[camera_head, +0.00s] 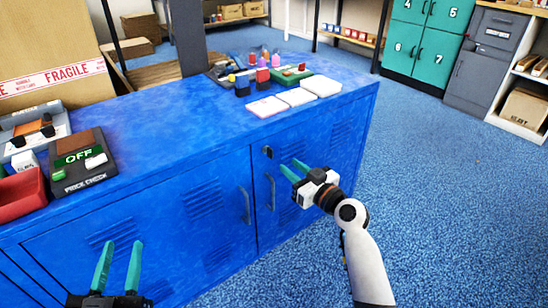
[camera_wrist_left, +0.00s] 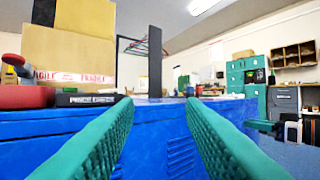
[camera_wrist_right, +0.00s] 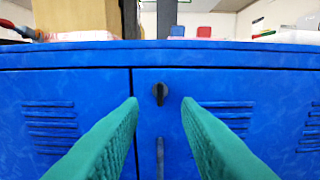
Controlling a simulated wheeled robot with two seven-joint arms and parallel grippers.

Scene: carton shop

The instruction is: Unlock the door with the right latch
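The blue cabinet (camera_head: 150,215) has doors with vents and grey bar handles. A small dark latch (camera_head: 267,152) sits near the top of the right-hand door (camera_head: 310,160), above its handle (camera_head: 270,191). In the right wrist view the latch (camera_wrist_right: 160,92) shows as a black knob, centred between the fingertips and beyond them. My right gripper (camera_head: 291,170) is open and empty, in front of that door and apart from the latch. My left gripper (camera_head: 121,250) is open and empty, low in front of the left part of the cabinet; its fingers also show in the left wrist view (camera_wrist_left: 160,110).
On the cabinet top stand a price-check box (camera_head: 80,162), a red tray (camera_head: 22,195), a large carton (camera_head: 50,50) and white pads (camera_head: 295,97). Teal lockers (camera_head: 425,40) and a grey cabinet (camera_head: 480,75) stand at the back right. The blue floor (camera_head: 430,190) at the right is clear.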

